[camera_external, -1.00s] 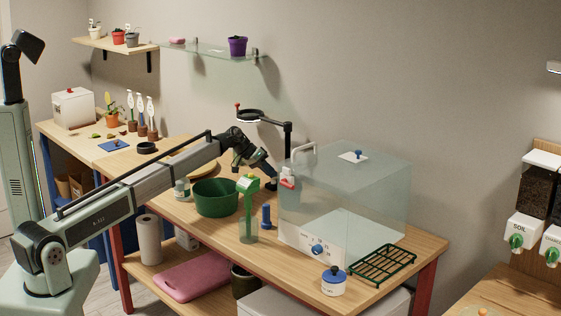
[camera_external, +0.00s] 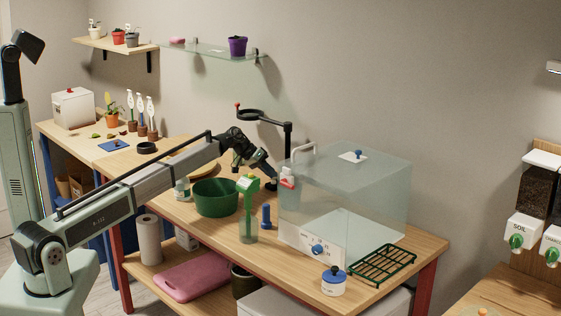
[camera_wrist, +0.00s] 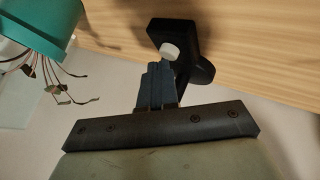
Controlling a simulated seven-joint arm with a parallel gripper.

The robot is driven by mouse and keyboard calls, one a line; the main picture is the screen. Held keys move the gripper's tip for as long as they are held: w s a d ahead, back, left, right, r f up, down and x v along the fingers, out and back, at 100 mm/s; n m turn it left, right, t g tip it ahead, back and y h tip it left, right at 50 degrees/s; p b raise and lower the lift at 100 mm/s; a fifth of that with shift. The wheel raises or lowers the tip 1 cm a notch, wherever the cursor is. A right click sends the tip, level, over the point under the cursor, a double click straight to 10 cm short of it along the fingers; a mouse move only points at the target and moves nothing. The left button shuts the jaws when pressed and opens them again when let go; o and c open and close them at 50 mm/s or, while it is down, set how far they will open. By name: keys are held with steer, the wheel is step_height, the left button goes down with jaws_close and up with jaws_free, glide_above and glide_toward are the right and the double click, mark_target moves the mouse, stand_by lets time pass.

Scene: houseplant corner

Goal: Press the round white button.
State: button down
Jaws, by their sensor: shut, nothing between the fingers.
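The round white button (camera_wrist: 169,51) sits on a black base (camera_wrist: 180,35) on the wooden table. It shows in the wrist view just beyond my fingertips and slightly to their right. My gripper (camera_wrist: 155,68) is shut and empty, its two dark fingers together. The fingertips look very close to the button in the picture; I cannot tell whether they touch it. In the external view my gripper (camera_external: 273,178) is low over the table, left of the clear box. I cannot make out the button in that view.
The clear box (camera_external: 370,185) stands right of my gripper. A green bowl (camera_external: 215,198), a green-topped bottle (camera_external: 248,215) and a black stand (camera_external: 288,148) are close by. A teal container with thin stems (camera_wrist: 45,25) shows at upper left in the wrist view.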

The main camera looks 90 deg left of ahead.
steer(key=shift+r, duration=0.5)
step_height(320, 180, up, 6)
stand_by(0.8)
